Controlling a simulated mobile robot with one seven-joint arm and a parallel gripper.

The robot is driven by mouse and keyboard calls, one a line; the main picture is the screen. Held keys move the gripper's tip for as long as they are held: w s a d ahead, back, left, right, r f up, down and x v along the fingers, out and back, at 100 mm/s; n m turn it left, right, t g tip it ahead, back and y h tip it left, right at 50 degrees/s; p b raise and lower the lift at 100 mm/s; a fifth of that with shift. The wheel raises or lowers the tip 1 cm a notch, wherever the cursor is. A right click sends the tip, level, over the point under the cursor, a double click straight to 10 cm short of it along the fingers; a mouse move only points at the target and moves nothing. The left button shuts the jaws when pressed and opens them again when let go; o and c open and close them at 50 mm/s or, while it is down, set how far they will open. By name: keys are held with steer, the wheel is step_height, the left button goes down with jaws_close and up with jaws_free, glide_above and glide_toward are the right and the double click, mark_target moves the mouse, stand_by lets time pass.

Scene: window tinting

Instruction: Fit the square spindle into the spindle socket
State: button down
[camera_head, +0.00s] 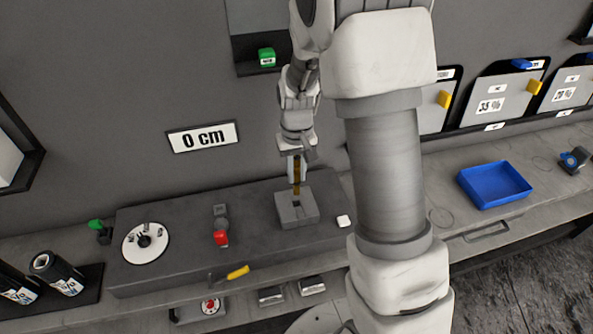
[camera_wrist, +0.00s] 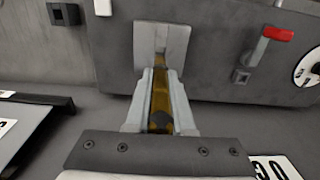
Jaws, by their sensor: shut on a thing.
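The square spindle is a brass-brown bar (camera_head: 297,175), upright between the fingers of my gripper (camera_head: 296,178). In the wrist view the spindle (camera_wrist: 161,118) shows between the two grey fingers (camera_wrist: 160,95). The spindle socket is a grey block (camera_head: 309,213) with a dark opening in its top, on the dark bench platform. The wrist view also shows the socket block (camera_wrist: 178,42) straight beyond the fingertips. In the head view the spindle's lower end appears at the back edge of the opening. I cannot tell whether it is inside or just above it.
A red-handled fitting (camera_head: 221,237) and a white round dial (camera_head: 145,243) stand left of the socket on the platform. A small white block (camera_head: 344,221) lies to its right. A yellow-handled tool (camera_head: 238,272) is at the front edge. A blue tray (camera_head: 494,186) is farther right.

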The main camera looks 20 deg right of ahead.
mark_target(297, 193)
steer(key=shift+f+b, duration=0.95)
steer(key=shift+f, duration=0.65)
steer(key=shift+f+b, duration=2.1)
steer(key=shift+f, duration=0.25)
stand_by(0.4)
steer(key=c, duration=0.7)
jaws_free()
steer(key=shift+r, duration=0.1)
step_height(297, 193, up, 17)
steer(key=shift+f, duration=0.2)
steer(key=shift+r, duration=0.4)
